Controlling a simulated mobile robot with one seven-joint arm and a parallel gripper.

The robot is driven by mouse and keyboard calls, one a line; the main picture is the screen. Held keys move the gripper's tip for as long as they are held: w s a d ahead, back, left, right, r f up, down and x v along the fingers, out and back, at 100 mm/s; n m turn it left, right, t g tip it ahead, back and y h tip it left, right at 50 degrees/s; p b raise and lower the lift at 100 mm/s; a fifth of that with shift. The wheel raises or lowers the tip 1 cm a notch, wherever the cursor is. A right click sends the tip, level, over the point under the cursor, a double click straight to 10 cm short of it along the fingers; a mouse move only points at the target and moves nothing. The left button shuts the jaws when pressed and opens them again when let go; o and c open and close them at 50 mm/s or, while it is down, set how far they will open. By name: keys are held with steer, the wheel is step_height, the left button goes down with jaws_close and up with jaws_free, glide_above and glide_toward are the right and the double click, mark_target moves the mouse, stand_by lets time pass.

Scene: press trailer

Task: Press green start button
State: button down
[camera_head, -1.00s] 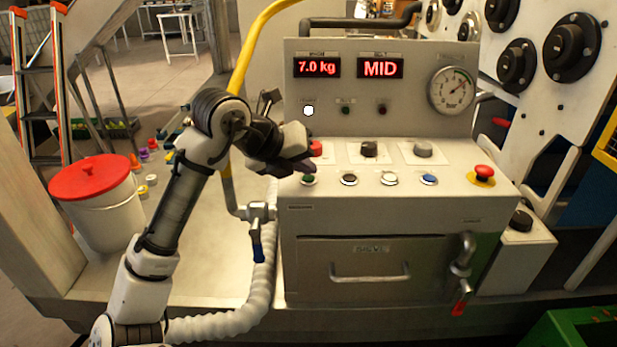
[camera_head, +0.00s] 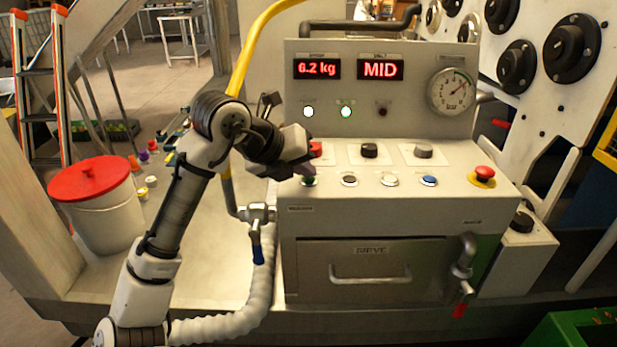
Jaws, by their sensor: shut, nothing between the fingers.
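The green start button (camera_head: 309,182) is at the left end of the front button row on the grey control panel (camera_head: 390,210). My gripper (camera_head: 307,174) is shut and empty, with its tip down at the green button. The tip covers part of the button and appears to touch it. The displays above read 6.2 kg (camera_head: 317,69) and MID (camera_head: 382,69).
A red knob (camera_head: 315,149) stands just behind my gripper. A yellow hose (camera_head: 243,62) runs behind my arm.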

mark_target(304, 181)
steer(key=shift+r+p, duration=0.35)
steer(key=shift+r, duration=0.35)
steer(key=shift+r+p, duration=1.7)
steer(key=shift+r, duration=0.85)
steer(key=shift+f, duration=0.1)
